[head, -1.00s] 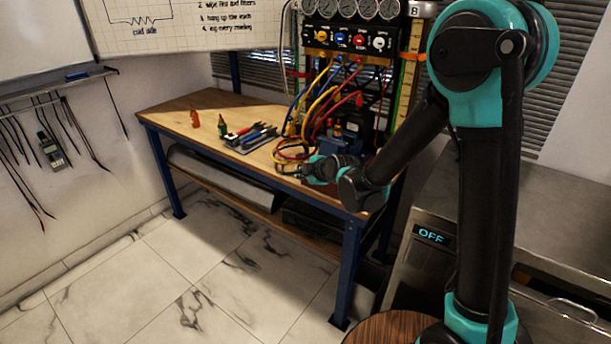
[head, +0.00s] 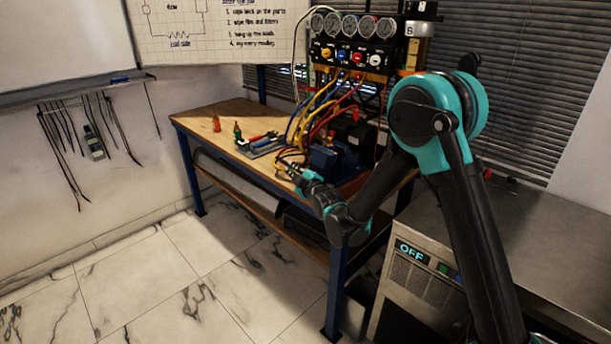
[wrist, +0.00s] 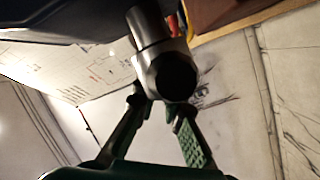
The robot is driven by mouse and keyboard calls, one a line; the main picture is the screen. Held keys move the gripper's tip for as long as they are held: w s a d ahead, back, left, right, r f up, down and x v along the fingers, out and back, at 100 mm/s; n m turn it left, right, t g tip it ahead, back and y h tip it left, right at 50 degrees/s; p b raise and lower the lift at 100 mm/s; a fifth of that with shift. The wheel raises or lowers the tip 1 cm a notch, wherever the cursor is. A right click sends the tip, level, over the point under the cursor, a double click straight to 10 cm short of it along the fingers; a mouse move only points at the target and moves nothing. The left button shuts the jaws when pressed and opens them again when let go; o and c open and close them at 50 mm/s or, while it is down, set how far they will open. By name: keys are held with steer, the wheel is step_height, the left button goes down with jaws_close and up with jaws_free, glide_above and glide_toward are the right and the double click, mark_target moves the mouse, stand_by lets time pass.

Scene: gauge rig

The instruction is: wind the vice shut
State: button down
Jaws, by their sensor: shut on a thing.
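The blue vice (head: 325,158) stands at the front right part of the wooden workbench, partly behind hoses and my arm. My gripper (head: 293,172) is at the bench's front edge, just left of the vice, small and dark in the head view. In the wrist view my gripper (wrist: 155,99) has its two fingers closed on a grey metal cylinder with a dark round end, seemingly the vice's handle (wrist: 164,68). The vice's jaws are too small and shaded to tell their gap.
Colored hoses (head: 312,112) hang from the gauge panel (head: 352,45) close behind my gripper. A tool tray (head: 262,146) and two small bottles, one orange (head: 216,123) and one green (head: 238,131), stand farther left on the workbench (head: 205,122). A metal cabinet marked OFF (head: 470,215) is at right.

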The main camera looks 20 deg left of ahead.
steer(key=shift+s+r+y, duration=0.2)
steer(key=shift+s+y, duration=0.1)
steer(key=shift+y, duration=0.1)
steer(key=shift+s+r, duration=0.1)
steer(key=shift+r, duration=0.05)
steer(key=c, duration=1.9)
jaws_free()
steer(key=shift+w, duration=0.2)
steer(key=v, duration=0.7)
steer(key=shift+s+d, duration=0.15)
steer(key=shift+s, duration=0.1)
